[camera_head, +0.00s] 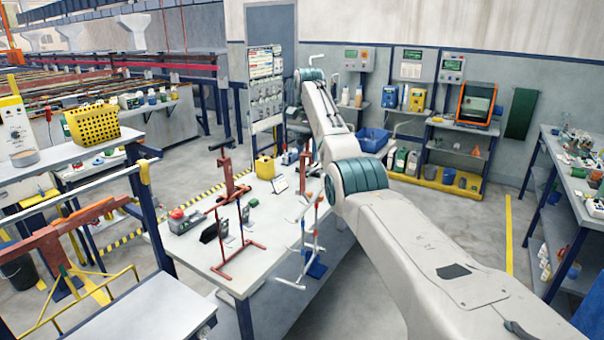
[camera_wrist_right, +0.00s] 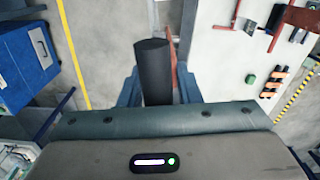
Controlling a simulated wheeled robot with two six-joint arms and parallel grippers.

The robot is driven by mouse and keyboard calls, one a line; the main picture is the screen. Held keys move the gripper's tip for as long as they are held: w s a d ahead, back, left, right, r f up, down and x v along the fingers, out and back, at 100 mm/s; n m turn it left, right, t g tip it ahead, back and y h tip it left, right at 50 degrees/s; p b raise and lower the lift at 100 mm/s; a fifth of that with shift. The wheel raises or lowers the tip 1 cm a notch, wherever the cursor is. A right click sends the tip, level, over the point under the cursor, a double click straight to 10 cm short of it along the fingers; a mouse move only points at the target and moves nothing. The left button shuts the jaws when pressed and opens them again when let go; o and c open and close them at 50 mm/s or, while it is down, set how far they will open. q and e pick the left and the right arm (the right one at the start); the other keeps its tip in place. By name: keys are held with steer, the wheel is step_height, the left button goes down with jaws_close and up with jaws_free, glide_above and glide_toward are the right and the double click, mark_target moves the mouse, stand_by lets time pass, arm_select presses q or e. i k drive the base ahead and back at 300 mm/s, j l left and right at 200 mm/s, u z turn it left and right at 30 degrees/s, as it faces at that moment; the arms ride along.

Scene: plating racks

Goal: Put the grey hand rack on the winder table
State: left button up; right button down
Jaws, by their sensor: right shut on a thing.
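The grey hand rack (camera_head: 316,222) is a thin, light-grey frame with hooked ends. My right gripper (camera_wrist_right: 158,72) is shut on a dark round handle (camera_wrist_right: 154,68), which appears to be the rack's. In the head view the forearm hides that gripper. In the wrist view, floor shows below it and the table lies to the right. I cannot tell whether the rack touches the table edge. My left gripper is out of view.
A blue bin (camera_head: 373,139) is behind my arm. A bench (camera_head: 575,150) stands at the right.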

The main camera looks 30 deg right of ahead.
mark_target(282, 220)
steer(key=i, duration=0.75)
steer(key=i+l, duration=0.15)
steer(key=l, duration=0.2)
steer(key=i+l, duration=0.2)
steer(key=l, duration=0.15)
